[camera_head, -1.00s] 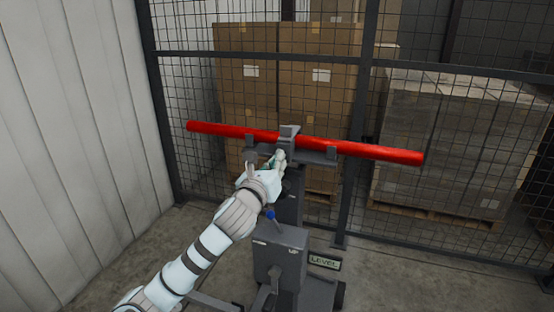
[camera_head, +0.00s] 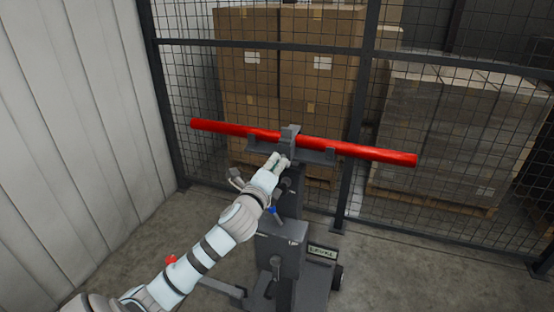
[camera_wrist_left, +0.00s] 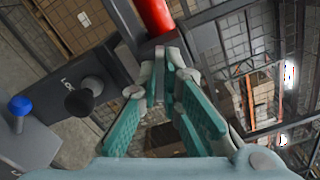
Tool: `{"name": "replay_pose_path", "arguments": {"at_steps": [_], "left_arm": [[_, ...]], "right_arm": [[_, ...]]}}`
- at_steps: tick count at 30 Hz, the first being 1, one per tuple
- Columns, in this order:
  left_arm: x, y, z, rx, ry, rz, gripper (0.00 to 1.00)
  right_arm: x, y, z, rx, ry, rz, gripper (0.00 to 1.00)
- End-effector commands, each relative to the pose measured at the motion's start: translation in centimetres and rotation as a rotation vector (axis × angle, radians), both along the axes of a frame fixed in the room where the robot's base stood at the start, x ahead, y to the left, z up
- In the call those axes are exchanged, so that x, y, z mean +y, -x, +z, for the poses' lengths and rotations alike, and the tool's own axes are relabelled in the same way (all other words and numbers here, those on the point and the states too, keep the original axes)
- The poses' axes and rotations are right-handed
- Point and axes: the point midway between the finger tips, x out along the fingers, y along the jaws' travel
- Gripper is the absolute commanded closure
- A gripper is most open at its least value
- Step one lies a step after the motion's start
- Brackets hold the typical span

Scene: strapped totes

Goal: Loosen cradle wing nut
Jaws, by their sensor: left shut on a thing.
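A long red pipe (camera_head: 375,153) lies across the grey cradle (camera_head: 318,156) on top of a grey lift stand. My left gripper (camera_head: 281,161) reaches up from the lower left to the front of the cradle, just below the pipe. In the left wrist view its green-padded fingers (camera_wrist_left: 161,76) close together at the cradle, by the grey clamp (camera_wrist_left: 124,22). They are shut on a small part there, which I take for the wing nut; the fingers hide it almost wholly. My right gripper is not in view.
A black knob (camera_wrist_left: 86,96) and a blue-tipped lever (camera_wrist_left: 20,106) stand near the left fingers. A wire-mesh fence (camera_head: 345,110) with stacked cartons (camera_head: 290,70) is behind the stand. A corrugated wall (camera_head: 70,140) is at left. Bare floor shows at left.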

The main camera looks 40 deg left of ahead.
Motion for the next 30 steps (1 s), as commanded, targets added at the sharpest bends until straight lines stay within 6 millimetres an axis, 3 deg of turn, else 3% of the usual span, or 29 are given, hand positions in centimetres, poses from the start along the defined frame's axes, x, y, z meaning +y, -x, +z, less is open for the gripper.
{"name": "replay_pose_path", "arguments": {"at_steps": [12, 30], "left_arm": [[0.0, 0.0, 0.0, -0.13, 0.369, 0.0, 1.0], [0.0, 0.0, -0.4, -0.32, 0.905, -0.001, 1.0]], "right_arm": [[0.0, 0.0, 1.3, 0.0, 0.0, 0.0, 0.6], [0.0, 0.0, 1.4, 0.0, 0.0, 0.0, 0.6]]}}
